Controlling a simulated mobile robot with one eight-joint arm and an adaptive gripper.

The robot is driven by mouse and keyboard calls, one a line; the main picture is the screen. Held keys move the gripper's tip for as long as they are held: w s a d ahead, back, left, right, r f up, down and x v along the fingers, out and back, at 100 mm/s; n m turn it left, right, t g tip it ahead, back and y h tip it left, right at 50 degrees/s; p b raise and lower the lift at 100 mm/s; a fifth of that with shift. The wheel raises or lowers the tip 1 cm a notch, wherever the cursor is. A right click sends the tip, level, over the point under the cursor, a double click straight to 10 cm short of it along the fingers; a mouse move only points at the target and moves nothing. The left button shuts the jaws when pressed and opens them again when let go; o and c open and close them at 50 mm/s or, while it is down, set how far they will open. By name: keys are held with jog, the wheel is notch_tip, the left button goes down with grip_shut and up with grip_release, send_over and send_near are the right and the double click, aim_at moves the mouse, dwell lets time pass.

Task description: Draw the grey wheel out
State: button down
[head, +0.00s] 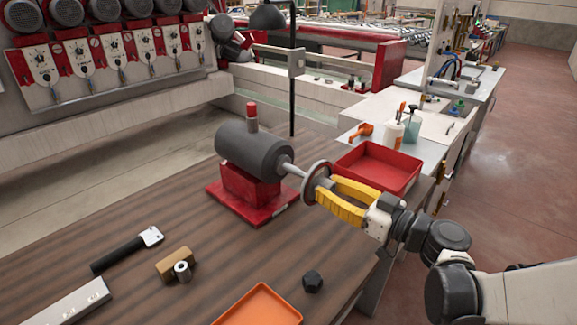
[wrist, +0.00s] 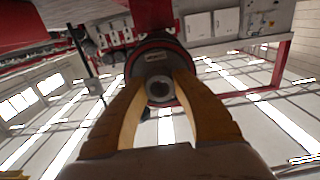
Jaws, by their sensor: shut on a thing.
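The grey wheel (head: 317,182) is a thin disc at the right end of the metal shaft (head: 291,168) of a dark grey motor (head: 252,150) on a red base (head: 250,195). My gripper (head: 322,187) reaches in from the right, its yellow fingers shut on the wheel. Whether the wheel still sits on the shaft's end is hard to tell.
A red tray (head: 378,168) lies just behind my gripper. A dark hex nut (head: 312,281), an orange tray (head: 258,306), a wooden block with a metal sleeve (head: 177,264) and a black-handled tool (head: 127,250) lie in front. A thin black post (head: 292,85) stands behind the motor.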

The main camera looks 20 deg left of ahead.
jog(key=v, duration=1)
jog(key=shift+a, duration=0.1)
dwell(0.4)
